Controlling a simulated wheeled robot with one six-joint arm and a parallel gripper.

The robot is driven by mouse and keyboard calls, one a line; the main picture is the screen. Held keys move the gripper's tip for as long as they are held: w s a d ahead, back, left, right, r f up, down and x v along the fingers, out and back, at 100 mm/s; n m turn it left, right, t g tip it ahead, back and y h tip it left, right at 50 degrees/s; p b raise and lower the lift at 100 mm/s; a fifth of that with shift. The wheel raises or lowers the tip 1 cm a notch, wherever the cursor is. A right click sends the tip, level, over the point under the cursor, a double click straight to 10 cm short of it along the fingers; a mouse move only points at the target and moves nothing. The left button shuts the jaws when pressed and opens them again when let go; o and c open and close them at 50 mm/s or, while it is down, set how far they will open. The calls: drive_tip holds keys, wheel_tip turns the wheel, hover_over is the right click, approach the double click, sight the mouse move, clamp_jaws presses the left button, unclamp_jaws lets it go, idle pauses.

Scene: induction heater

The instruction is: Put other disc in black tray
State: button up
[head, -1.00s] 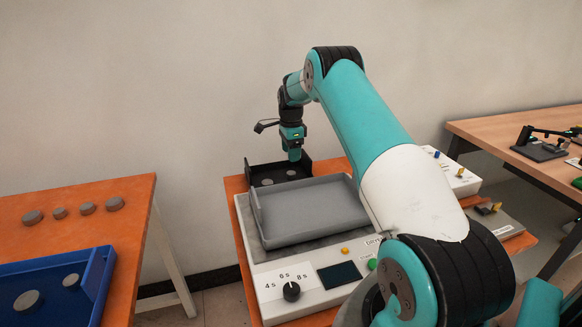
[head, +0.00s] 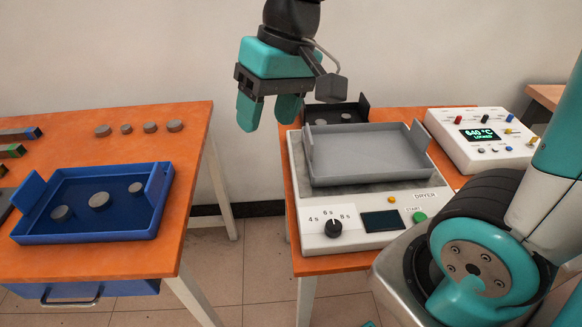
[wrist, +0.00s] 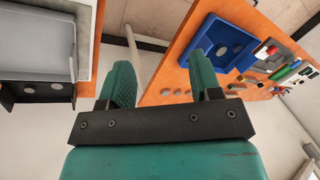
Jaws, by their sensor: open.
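The black tray (head: 362,106) stands on the middle orange table behind the grey dryer tray, with two grey discs (head: 320,121) visible in it. It also shows at the left of the wrist view (wrist: 68,97). The blue tray (head: 100,238) on the left table holds three grey discs (head: 99,200). Several more grey discs (head: 150,127) stand in a row behind it. My gripper (head: 268,112) is open and empty, pointing down in the air between the two tables. In the wrist view its fingers (wrist: 161,78) are spread with nothing between them.
The dryer (head: 385,240) with its grey tray (head: 365,155) fills the front of the middle table. A white control box (head: 485,140) stands to its right. A floor gap separates the tables. Coloured-ended bars (head: 20,133) lie at the far left.

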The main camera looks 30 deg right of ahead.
drive_tip(key=s+a+f+n+y, duration=0.1)
drive_tip(key=s+a+n, duration=0.2)
drive_tip(key=s, duration=0.8)
drive_tip(key=shift+f+n+g, duration=0.15)
drive_tip(key=shift+n+g, duration=0.15)
drive_tip(key=shift+n, duration=0.9)
wheel_tip(320, 180, up, 3)
drive_tip(key=p, duration=0.3)
drive_tip(key=shift+w, duration=0.1)
